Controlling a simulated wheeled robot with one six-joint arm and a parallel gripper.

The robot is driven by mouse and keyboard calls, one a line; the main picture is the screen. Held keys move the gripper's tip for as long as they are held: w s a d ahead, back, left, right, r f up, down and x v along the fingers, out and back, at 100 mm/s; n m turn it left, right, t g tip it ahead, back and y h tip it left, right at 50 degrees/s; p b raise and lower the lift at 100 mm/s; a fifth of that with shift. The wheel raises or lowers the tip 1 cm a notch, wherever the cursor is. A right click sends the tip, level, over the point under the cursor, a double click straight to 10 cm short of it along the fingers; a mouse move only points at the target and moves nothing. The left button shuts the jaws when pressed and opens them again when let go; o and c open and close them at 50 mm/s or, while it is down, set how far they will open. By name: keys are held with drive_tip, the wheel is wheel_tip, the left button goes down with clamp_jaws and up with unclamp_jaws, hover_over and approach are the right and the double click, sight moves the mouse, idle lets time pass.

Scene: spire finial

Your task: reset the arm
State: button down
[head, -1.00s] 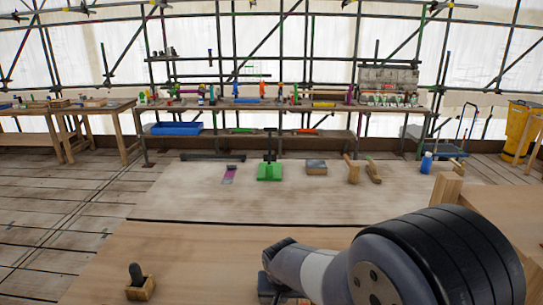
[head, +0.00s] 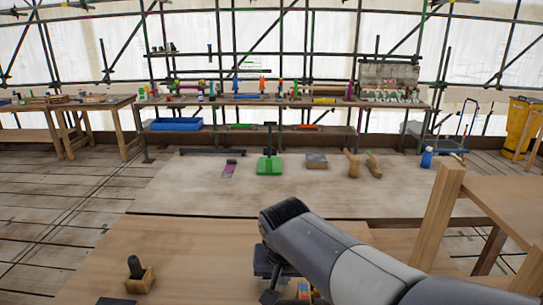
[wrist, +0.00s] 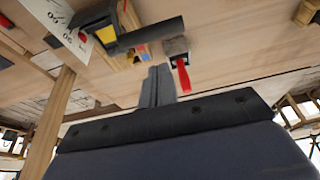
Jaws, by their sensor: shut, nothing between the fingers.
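My gripper (wrist: 157,86) shows in the wrist view with its two grey fingers together and nothing between them. In the head view my arm reaches in from the lower right to the middle. Its dark wrist end hangs low over the near wooden bench (head: 190,255), and the fingertips cannot be made out there. In the wrist view a red-handled tool (wrist: 183,75) lies just beyond the fingers, apart from them.
A small wooden block with a dark knob (head: 137,280) sits on the bench's left. A black and yellow tool (wrist: 125,38) and a printed sheet (wrist: 65,25) show in the wrist view. A wooden post (head: 437,215) stands at the right. Farther off are a green tool (head: 269,166) and a blue bottle (head: 427,158).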

drive_tip(key=x, duration=0.9)
drive_tip(key=shift+p, duration=0.35)
drive_tip(key=w+f, duration=0.1)
drive_tip(key=w, duration=0.5)
drive_tip(key=b+v, duration=0.1)
drive_tip(key=v, duration=0.9)
drive_tip(key=shift+w+d+f+n+g+y+b, duration=0.3)
drive_tip(key=shift+w+d+f+n+g+y, duration=0.25)
drive_tip(key=shift+n+g, duration=0.9)
drive_tip(key=shift+w+d+f+n+g+y+b, duration=0.35)
drive_tip(key=shift+f+n+g, duration=0.5)
drive_tip(key=shift+n, duration=1.05)
drive_tip(key=shift+w+d+f+n+g+y+b, duration=0.25)
drive_tip(key=shift+d+f+n+g+y, duration=0.2)
drive_tip(key=shift+n+g, duration=1.05)
